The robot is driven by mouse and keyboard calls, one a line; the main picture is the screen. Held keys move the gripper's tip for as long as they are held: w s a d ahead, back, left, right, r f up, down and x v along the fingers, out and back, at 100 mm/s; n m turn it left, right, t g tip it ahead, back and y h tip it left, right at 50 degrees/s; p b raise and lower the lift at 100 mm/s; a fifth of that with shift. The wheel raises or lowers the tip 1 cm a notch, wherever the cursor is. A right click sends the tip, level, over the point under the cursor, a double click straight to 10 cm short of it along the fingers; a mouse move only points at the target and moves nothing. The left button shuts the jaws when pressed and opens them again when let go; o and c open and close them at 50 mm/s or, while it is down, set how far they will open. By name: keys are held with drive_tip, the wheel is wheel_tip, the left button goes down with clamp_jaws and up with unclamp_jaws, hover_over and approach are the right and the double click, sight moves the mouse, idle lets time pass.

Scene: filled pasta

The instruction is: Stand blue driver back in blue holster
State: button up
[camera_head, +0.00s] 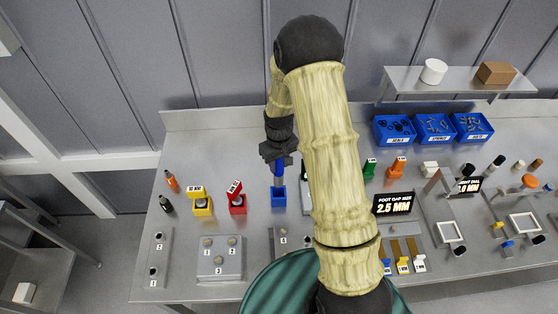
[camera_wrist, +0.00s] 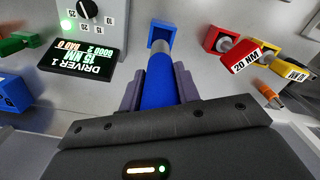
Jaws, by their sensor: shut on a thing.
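The blue driver (camera_head: 279,166) is held with its grey shaft pointing down at the blue holster (camera_head: 279,198). My gripper (camera_head: 278,155) is shut on its blue handle. In the wrist view the handle (camera_wrist: 160,88) lies between the two dark fingers of my gripper (camera_wrist: 159,82). The shaft meets the opening of the square blue holster (camera_wrist: 162,31) in that view. I cannot tell how deep the tip is in the holster. The gripper covers the top of the driver.
A red holster (camera_head: 237,205) and a yellow holster (camera_head: 202,206) with labelled drivers stand to the left. A Driver 1 display (camera_wrist: 92,67) is beside the blue holster. Blue bins (camera_head: 394,130) stand at the back right. My arm hides part of the bench (camera_head: 225,160).

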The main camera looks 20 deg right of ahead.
sight(279, 184)
drive_tip(key=shift+s+a+r, duration=0.1)
drive_tip(key=shift+s+a, duration=0.05)
drive_tip(key=shift+s, duration=0.25)
drive_tip(key=shift+f, duration=0.2)
drive_tip(key=shift+w+f+b, duration=0.2)
drive_tip(key=shift+f+b, duration=1.2)
drive_tip(key=shift+f, duration=0.15)
drive_tip(key=shift+f+b, duration=2.55)
drive_tip(key=shift+f, duration=0.8)
idle(1.3)
drive_tip(key=o, duration=1.2)
drive_tip(key=shift+s, duration=0.1)
